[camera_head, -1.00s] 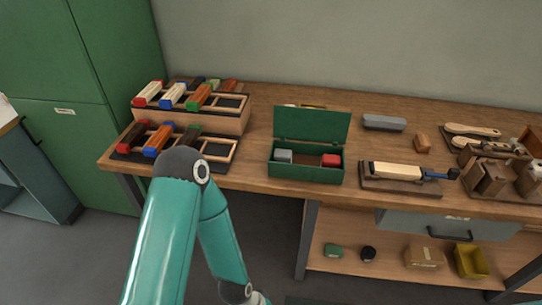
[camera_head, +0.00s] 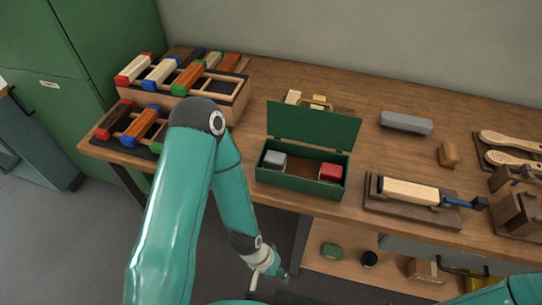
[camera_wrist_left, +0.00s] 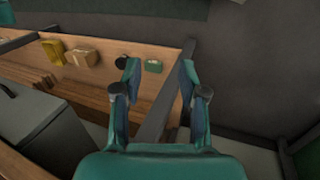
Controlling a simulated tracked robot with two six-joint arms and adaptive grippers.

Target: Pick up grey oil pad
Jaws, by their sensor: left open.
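A grey block (camera_head: 274,161), which looks like the grey oil pad, sits in the left part of an open green box (camera_head: 300,184) on the workbench. A red block (camera_head: 330,172) sits in the right part of the same box. My left gripper (camera_head: 268,268) hangs in front of the bench, below its top and well apart from the box. In the left wrist view its two fingers (camera_wrist_left: 160,76) are spread with nothing between them. That view shows the lower shelf, and I cannot make out the grey block there. My right gripper is not in view.
The green lid (camera_head: 314,127) stands raised behind the box. A wooden block in a holder (camera_head: 410,190) lies to the right, with a long grey case (camera_head: 406,122) behind. The bench's front edge lies between gripper and box.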

